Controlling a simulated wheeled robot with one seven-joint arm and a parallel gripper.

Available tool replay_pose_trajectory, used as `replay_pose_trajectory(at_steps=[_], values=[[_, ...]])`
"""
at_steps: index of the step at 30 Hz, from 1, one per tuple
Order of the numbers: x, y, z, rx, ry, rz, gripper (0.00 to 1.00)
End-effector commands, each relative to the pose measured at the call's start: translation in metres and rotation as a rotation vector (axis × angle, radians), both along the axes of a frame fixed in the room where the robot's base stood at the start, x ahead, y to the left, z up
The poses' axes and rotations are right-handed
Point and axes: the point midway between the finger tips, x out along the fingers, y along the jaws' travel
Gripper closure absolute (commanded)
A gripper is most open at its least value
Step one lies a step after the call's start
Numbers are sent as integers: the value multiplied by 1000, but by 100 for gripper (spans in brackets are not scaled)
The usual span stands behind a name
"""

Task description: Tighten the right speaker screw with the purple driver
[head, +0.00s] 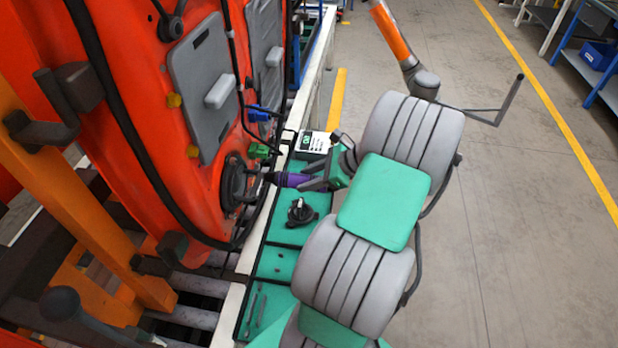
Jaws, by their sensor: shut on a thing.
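My gripper (318,183) is shut on the purple driver (289,179), near the middle of the head view. The driver lies roughly level, with its shaft pointing left at the orange-red door (165,130). Its tip is at or very near the right edge of the round dark speaker (232,188) set low in the door. I cannot tell whether the tip touches a screw. The screw itself is too small or hidden to make out.
A green-lined tray (283,232) beside the door holds a black round part (300,212) and small pieces. A white box (313,142) stands behind the driver. Green (258,150) and blue (258,113) connectors stick out above the speaker. Open floor lies right.

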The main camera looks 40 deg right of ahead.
Motion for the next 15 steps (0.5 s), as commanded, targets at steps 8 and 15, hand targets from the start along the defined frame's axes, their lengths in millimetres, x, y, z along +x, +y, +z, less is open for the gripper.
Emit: replay_pose_trajectory(at_steps=[8,15], values=[[3,1,1,-2,-3,0,100],[4,3,1,-2,-3,0,100]])
